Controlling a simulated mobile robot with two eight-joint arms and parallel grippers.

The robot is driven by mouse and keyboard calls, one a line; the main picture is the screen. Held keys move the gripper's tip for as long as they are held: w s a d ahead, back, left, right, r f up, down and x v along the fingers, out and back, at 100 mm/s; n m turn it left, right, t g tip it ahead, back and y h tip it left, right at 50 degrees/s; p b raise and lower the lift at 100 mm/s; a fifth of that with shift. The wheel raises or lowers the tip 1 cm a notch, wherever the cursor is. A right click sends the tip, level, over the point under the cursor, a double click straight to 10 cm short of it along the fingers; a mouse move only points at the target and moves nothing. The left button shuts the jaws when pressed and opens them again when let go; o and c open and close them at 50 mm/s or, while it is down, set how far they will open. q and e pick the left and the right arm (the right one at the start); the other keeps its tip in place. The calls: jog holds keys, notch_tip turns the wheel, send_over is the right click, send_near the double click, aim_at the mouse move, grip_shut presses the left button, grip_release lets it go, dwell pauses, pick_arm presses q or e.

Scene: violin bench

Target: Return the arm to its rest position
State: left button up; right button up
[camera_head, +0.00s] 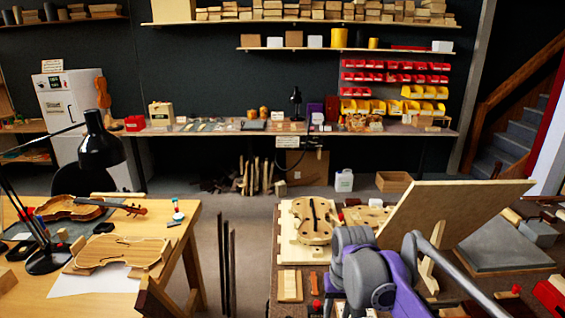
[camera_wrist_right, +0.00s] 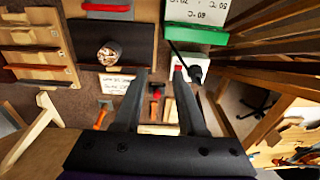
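My right arm (camera_head: 372,262), grey and purple, reaches in at the lower right of the head view over the right bench. Its gripper cannot be made out there. In the right wrist view my right gripper (camera_wrist_right: 161,75) has its two dark fingers apart with nothing held between them. Below the fingers are a brown bench surface and small tools, including a red-handled one. My left arm and left gripper are not in view.
A tilted wooden board (camera_head: 455,212) stands close beside my right arm. A violin body (camera_head: 313,220) lies on the right bench. The left bench holds a black lamp (camera_head: 100,148), a violin (camera_head: 72,208) and a violin plate (camera_head: 122,250). Bare floor (camera_head: 248,215) separates the benches.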

jog(key=s+d+f+t, duration=0.1)
jog(key=s+f, duration=0.1)
jog(key=s, duration=0.5)
jog(key=s+d+f+t, duration=0.2)
jog(key=s+f, duration=0.1)
jog(key=s, duration=0.4)
jog(key=s+d+f+t+p, duration=0.1)
jog(key=s+d+f, duration=0.1)
jog(key=s, duration=0.5)
jog(key=shift+s+f+t, duration=0.3)
jog(key=shift+f, duration=0.3)
